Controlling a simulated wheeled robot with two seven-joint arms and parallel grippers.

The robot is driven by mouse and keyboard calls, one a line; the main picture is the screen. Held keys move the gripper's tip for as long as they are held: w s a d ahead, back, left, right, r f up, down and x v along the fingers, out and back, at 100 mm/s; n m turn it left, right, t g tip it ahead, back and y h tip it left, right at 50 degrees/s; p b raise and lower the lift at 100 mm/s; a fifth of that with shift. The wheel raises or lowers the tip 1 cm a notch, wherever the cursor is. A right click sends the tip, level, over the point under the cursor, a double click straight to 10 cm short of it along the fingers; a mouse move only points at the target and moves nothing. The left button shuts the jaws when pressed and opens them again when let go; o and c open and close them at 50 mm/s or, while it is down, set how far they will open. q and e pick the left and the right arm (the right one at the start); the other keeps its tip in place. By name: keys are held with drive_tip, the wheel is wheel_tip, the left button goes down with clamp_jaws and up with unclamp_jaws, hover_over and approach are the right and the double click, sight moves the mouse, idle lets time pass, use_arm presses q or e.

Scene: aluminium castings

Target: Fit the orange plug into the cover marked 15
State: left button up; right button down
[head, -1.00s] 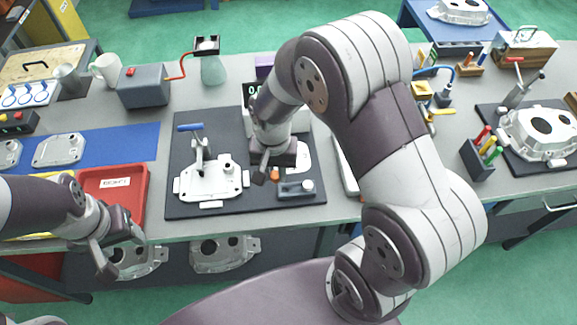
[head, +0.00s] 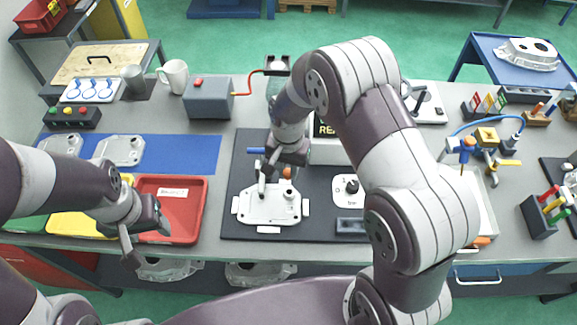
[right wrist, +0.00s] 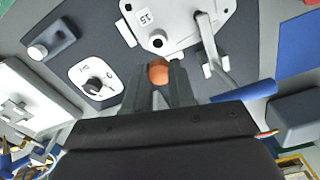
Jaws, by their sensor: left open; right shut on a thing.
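The silver cover (head: 270,207) lies on the dark mat, held by a toggle clamp with a blue handle. Its mark 15 shows in the right wrist view, on the cover (right wrist: 165,20). My right gripper (head: 284,168) is shut on the orange plug (head: 287,173), just above the cover's back right part. In the right wrist view the plug (right wrist: 158,73) sits between the fingertips (right wrist: 159,82), close to a dark round hole near the cover's edge. I cannot tell whether it touches the cover. My left gripper (head: 146,238) is open and empty by the red tray's front.
The red tray (head: 199,222) lies left of the mat (head: 228,228). A white switch plate (head: 341,186) and a grey block (head: 349,227) are right of the cover. The clamp's blue handle (right wrist: 243,92) is close beside my right gripper.

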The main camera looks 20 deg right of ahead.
drive_tip(key=f+b, duration=0.1)
drive_tip(key=f, duration=0.1)
drive_tip(key=f+b, duration=0.1)
drive_tip(key=f, duration=0.1)
drive_tip(key=shift+s+d+f+b, duration=0.15)
drive_tip(key=shift+s+b, duration=0.05)
drive_tip(key=shift+b, duration=0.1)
drive_tip(key=shift+w+f, duration=0.1)
drive_tip(key=shift+f, duration=0.4)
idle(1.1)
drive_tip(key=shift+f+b, duration=0.65)
drive_tip(key=shift+f, duration=0.6)
drive_tip(key=c, duration=0.9)
unclamp_jaws()
drive_tip(key=shift+o, duration=0.2)
drive_tip(key=shift+r, duration=0.15)
